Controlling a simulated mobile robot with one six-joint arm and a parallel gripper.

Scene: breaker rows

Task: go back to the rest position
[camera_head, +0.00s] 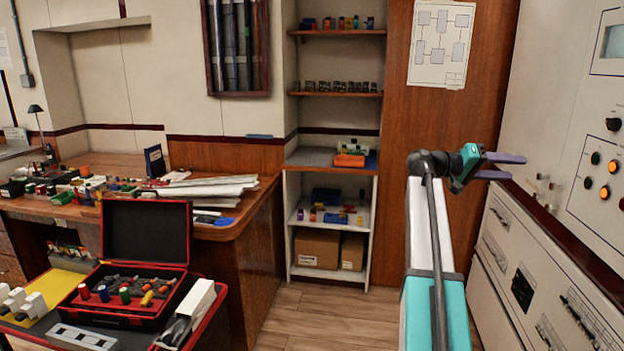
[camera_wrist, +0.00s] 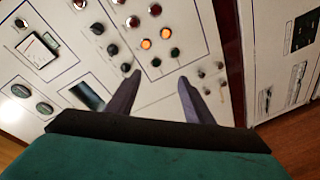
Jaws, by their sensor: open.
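My gripper (camera_head: 508,166) is at the end of my raised arm on the right of the head view. Its two purple-grey fingers point right, towards a white control panel (camera_head: 553,130). The fingers are apart with nothing between them. In the wrist view the open fingers of my gripper (camera_wrist: 157,78) reach towards the panel (camera_wrist: 190,22), near its knobs and two lit orange buttons (camera_wrist: 156,38). I cannot tell the exact gap between the fingertips and the panel.
A lower cabinet (camera_head: 500,284) with drawers and vents stands below the panel. At the left are a cluttered wooden desk (camera_head: 240,215) and an open black-and-red case (camera_head: 146,234). A shelf unit (camera_head: 333,157) stands at the back. Some wooden floor (camera_head: 335,318) is clear in the middle.

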